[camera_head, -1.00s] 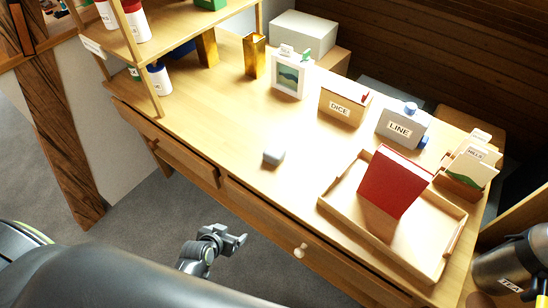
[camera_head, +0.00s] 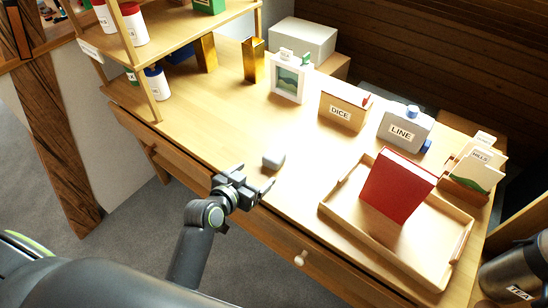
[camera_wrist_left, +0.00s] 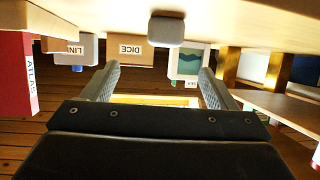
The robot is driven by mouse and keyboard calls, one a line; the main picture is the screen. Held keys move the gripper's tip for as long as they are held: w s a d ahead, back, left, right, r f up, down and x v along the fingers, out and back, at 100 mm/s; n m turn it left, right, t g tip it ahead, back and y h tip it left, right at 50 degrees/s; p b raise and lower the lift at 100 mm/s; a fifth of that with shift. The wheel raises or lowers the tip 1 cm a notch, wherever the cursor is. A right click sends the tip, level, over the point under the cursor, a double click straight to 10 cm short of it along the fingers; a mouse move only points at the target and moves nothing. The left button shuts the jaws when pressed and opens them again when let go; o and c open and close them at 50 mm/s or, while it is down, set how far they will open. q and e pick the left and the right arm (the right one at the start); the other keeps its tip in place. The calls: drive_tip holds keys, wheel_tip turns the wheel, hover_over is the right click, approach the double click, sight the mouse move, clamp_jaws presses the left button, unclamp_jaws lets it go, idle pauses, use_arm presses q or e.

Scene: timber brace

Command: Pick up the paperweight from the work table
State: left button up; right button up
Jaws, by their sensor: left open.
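The paperweight (camera_head: 273,160) is a small grey rounded block on the work table (camera_head: 200,128), near its front edge. My left gripper (camera_head: 256,177) is at the table's front edge, just short of the paperweight, open and empty. In the left wrist view, which is upside down, the paperweight (camera_wrist_left: 166,29) sits ahead between the lines of the two spread fingers (camera_wrist_left: 158,76), apart from them. My right gripper is in neither view.
A wooden tray (camera_head: 345,222) holding a red book (camera_head: 399,185) lies to the right. A DICE box (camera_head: 343,108), a LINE box (camera_head: 404,129) and a picture frame (camera_head: 288,80) stand behind. A shelf (camera_head: 150,44) stands at left. The tabletop around the paperweight is clear.

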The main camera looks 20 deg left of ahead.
sight(270, 160)
use_arm(q)
drive_tip(key=x, duration=0.6)
drive_tip(key=shift+w+f, duration=0.1)
drive_tip(key=shift+w, duration=0.2)
drive_tip(key=shift+a+p+x, duration=0.15)
drive_tip(key=shift+p+x, duration=0.15)
drive_tip(key=shift+x, duration=1.05)
drive_tip(key=shift+a+p+x, duration=0.15)
drive_tip(key=shift+p+x, duration=0.1)
drive_tip(key=shift+x, duration=1.05)
drive_tip(key=shift+f, duration=0.1)
drive_tip(key=c, duration=1.3)
